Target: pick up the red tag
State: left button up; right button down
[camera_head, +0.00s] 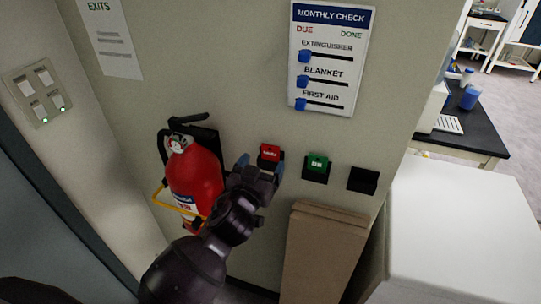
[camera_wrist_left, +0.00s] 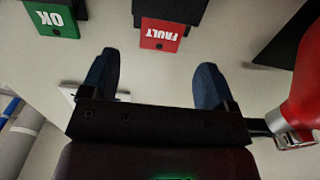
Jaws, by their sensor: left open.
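The red tag (camera_head: 269,152) sits in a black holder on the wall, to the right of the fire extinguisher. In the left wrist view the red tag (camera_wrist_left: 162,34) reads FAULT upside down, hanging from its dark holder. My left gripper (camera_head: 261,165) is open in front of the wall, just below the red tag. In the wrist view the left gripper's blue fingertips (camera_wrist_left: 157,62) are spread on either side below the tag, with nothing between them. My right gripper is not in view.
A green OK tag (camera_head: 317,163) is in the holder to the right, and an empty black holder (camera_head: 363,180) follows. The red fire extinguisher (camera_head: 194,180) hangs close at left. Brown cardboard (camera_head: 325,255) leans below. A white surface (camera_head: 463,225) is at right.

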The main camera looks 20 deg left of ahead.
aim_at(270, 153)
pick_arm(q)
jog(key=w, duration=0.4)
jog(key=shift+w+f+p, duration=0.25)
jog(key=shift+w+p, duration=0.05)
jog(key=shift+w, duration=0.1)
jog(key=c, duration=1)
